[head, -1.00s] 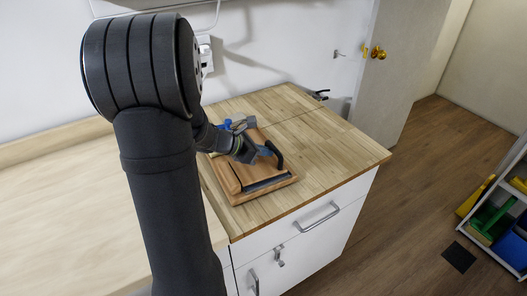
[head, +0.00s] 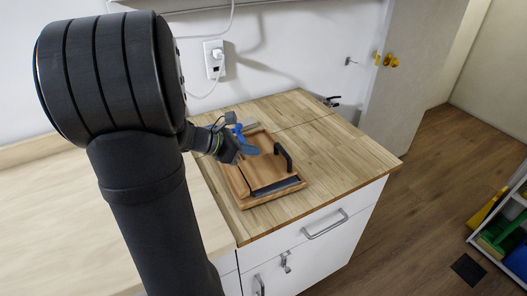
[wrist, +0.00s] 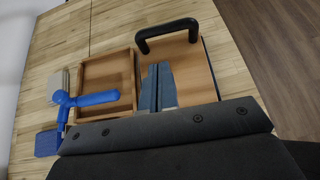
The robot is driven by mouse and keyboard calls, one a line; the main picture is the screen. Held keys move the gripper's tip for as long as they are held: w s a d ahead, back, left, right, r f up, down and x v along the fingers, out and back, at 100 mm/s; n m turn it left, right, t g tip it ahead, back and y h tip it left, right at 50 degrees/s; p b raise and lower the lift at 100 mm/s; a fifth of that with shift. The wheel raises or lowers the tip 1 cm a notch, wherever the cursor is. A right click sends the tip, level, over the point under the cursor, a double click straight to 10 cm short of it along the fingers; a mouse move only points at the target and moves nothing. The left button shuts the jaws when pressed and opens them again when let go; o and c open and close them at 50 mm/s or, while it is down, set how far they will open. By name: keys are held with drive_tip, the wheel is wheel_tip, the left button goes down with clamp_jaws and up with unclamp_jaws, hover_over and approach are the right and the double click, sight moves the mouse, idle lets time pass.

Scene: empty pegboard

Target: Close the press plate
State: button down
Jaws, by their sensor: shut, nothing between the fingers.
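The press plate (head: 263,170) is a flat wooden panel with a black bar handle (head: 283,157) standing on it. In the wrist view, the plate (wrist: 195,72) lies beside a shallow wooden tray (wrist: 128,70), whose recess is uncovered and looks empty. The handle (wrist: 168,30) shows whole at the plate's far end. My gripper (head: 254,150) is above the wooden press, left of the handle and apart from it. Its blue-grey fingers (wrist: 158,88) are shut together with nothing between them, in front of the plate. Whether the fingertips touch the plate cannot be told.
A blue-handled tool (wrist: 85,100) is beside the tray's left edge; it also shows behind my gripper in the head view (head: 238,132). The wooden worktop (head: 335,150) is clear to the right, up to its edge. A wall outlet (head: 214,60) with a cable is behind.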

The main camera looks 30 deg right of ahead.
drive_tip(key=shift+a+r, duration=0.4)
drive_tip(key=shift+a, duration=0.15)
drive_tip(key=s+d+r+m+g+y, duration=0.2)
drive_tip(key=d+r+m+y, duration=0.25)
drive_tip(key=m, duration=0.45)
drive_tip(key=m+t+y, duration=0.2)
drive_tip(key=m+y, duration=0.2)
drive_tip(key=m, duration=0.5)
approach(283, 149)
drive_tip(key=x, duration=0.6)
drive_tip(key=shift+s+f, duration=0.15)
drive_tip(key=shift+f, duration=0.25)
drive_tip(key=shift+y, duration=0.25)
drive_tip(key=shift+d+f+y, duration=0.3)
drive_tip(key=shift+d+f, duration=0.05)
drive_tip(key=shift+f, duration=0.35)
